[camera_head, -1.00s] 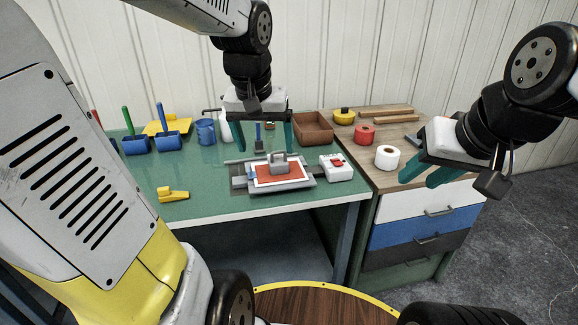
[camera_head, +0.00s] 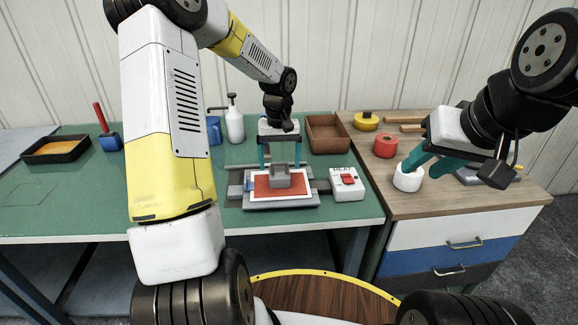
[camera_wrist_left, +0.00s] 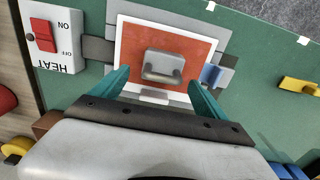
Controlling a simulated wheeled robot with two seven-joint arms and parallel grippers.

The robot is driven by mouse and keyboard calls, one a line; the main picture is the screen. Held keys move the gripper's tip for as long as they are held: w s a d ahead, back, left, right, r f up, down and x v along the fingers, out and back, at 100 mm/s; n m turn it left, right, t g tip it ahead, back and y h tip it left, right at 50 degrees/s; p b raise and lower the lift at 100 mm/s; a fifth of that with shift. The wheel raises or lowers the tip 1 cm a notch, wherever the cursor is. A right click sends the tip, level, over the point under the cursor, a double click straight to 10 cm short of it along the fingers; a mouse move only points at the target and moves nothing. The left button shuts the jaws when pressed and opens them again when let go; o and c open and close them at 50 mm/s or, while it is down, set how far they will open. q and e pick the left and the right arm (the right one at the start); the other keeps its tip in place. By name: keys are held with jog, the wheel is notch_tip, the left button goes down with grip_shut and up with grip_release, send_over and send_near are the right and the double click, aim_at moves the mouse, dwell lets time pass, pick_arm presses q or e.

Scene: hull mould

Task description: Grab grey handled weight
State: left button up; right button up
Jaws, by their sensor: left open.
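The grey handled weight (camera_head: 280,177) sits on the red-orange sheet (camera_head: 262,188) of the flat grey mould plate on the green table. It also shows in the left wrist view (camera_wrist_left: 163,66), with its handle bar facing the camera. My left gripper (camera_head: 281,165) is open behind and above the weight, its teal fingers spread wide. In the left wrist view my left gripper (camera_wrist_left: 158,80) has its fingertips on either side of the weight's near edge, apart from it. My right gripper (camera_head: 415,172) is over the wooden top at the white tape roll (camera_head: 408,177); its grip there is unclear.
A white HEAT switch box (camera_head: 347,184) stands right of the plate. A blue clip (camera_wrist_left: 211,74) is beside the sheet. Yellow and red rolls (camera_head: 385,145) sit on the wooden top.

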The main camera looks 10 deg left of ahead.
aim_at(280, 173)
pick_arm(q)
jog(key=f, duration=0.2)
jog(key=s+f, duration=0.1)
jog(key=f, duration=0.1)
jog(key=shift+f, duration=0.2)
jog(key=shift+c, duration=0.3)
jog(key=shift+r, duration=0.1)
grip_shut()
